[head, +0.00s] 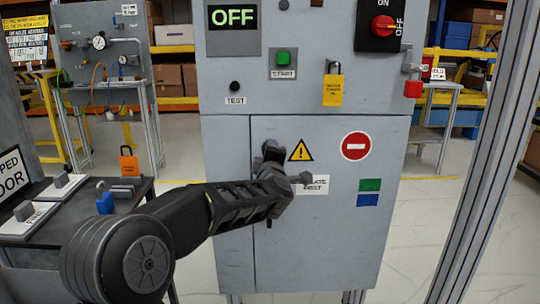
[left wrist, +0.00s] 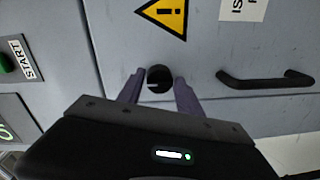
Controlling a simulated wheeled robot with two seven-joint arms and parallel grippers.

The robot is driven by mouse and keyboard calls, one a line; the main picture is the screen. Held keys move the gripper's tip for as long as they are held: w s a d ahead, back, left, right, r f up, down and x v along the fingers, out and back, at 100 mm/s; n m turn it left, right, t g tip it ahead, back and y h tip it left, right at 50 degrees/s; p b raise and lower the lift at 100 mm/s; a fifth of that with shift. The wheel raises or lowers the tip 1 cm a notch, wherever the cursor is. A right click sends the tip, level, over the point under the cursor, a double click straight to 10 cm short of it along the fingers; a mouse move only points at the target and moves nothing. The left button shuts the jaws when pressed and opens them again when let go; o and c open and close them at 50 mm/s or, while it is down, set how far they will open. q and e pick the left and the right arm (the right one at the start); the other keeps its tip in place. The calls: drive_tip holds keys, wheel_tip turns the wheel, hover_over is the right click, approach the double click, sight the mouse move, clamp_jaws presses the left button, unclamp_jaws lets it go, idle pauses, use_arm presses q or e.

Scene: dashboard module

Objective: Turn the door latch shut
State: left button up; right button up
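The door latch (left wrist: 159,76) is a small round black piece on the grey cabinet door, with a light slot-like mark near its lower edge in the left wrist view. My left gripper (left wrist: 160,82) is open, with one purple-grey finger on each side of the latch. A gap shows between each finger and the latch; whether the tips touch the door I cannot tell. In the head view my left arm reaches across to the door (head: 330,245), and its hand (head: 272,180) hides the latch. My right gripper is in neither view.
A black bar handle (left wrist: 265,80) is on the door beside the latch. A yellow warning triangle (head: 300,151) and a no-entry sign (head: 355,146) are on the door. An orange tag lock (head: 333,88) hangs above. A metal post (head: 485,150) stands at the right.

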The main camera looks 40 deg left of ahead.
use_arm(q)
drive_tip(key=shift+o, duration=1.4)
drive_tip(key=p+v, duration=0.1)
drive_tip(key=v, duration=0.6)
drive_tip(key=shift+s+d, duration=0.25)
drive_tip(key=shift+s, duration=0.1)
